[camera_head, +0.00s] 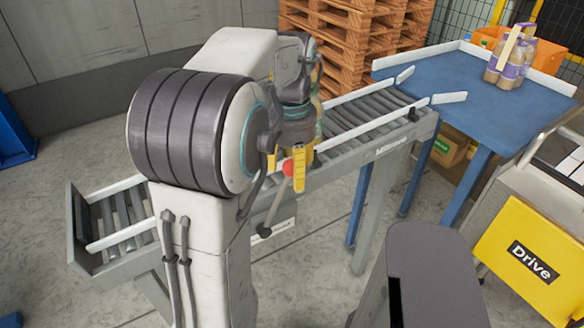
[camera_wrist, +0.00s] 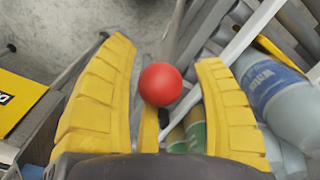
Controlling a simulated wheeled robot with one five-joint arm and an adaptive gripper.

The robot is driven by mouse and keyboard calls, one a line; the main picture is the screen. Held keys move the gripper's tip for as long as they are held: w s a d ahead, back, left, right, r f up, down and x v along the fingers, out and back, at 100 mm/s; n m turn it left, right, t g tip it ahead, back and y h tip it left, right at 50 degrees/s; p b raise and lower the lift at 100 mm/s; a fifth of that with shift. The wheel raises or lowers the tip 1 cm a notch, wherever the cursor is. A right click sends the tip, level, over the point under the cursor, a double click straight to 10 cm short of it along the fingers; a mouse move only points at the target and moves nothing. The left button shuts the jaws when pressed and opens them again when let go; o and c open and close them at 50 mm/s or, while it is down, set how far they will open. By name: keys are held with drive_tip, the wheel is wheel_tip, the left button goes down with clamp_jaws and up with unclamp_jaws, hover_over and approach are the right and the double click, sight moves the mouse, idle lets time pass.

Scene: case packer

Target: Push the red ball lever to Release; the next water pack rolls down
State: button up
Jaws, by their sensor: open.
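The red ball (camera_head: 288,167) of the lever shows at the side of the roller conveyor, partly hidden by my gripper (camera_head: 285,178). In the wrist view the red ball (camera_wrist: 161,85) sits between the yellow fingers of my open gripper (camera_wrist: 165,60). Gaps show on both sides of the ball; whether the finger behind it touches it, I cannot tell. The lever's rod (camera_wrist: 173,35) runs away above the ball. A bottle with a blue label (camera_wrist: 275,85) and green-labelled items (camera_wrist: 192,133) lie to the right, beside a pale rail. In the head view my arm hides most of them.
The roller conveyor (camera_head: 350,117) slopes from the blue table (camera_head: 440,85) down to a lower left end (camera_head: 85,262). A purple-labelled bottle pack (camera_head: 508,60) stands on the table. Wooden pallets (camera_head: 355,40) stand behind. A yellow "Drive" panel (camera_head: 525,262) is at right.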

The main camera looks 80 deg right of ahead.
clamp_jaws()
idle(0.5)
drive_tip(key=shift+w+r, duration=0.1)
